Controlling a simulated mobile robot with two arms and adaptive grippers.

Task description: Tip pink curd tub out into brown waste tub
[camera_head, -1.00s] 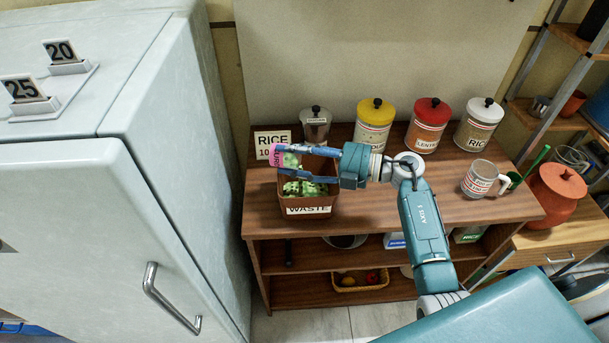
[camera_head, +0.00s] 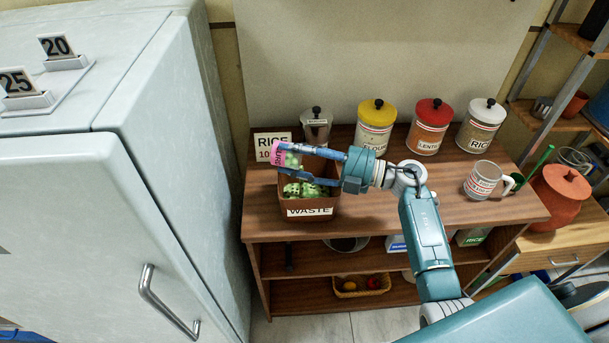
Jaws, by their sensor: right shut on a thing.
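The brown waste tub (camera_head: 310,201), labelled WASTE, stands on the left of the wooden shelf top, with green and pale lumps (camera_head: 305,188) inside. My right gripper (camera_head: 294,164) reaches in from the right above it and is shut on the pink curd tub (camera_head: 277,153). The pink tub is tilted on its side over the waste tub's back left rim. Pale green lumps (camera_head: 291,160) show at its mouth, between my fingers. Part of the pink tub is hidden by the fingers. My left gripper is not in view.
Behind stand a small grey canister (camera_head: 316,125) and yellow (camera_head: 375,127), red (camera_head: 429,126) and white (camera_head: 480,124) lidded canisters. A RICE sign (camera_head: 272,143) is close to the pink tub. A fridge (camera_head: 130,190) fills the left.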

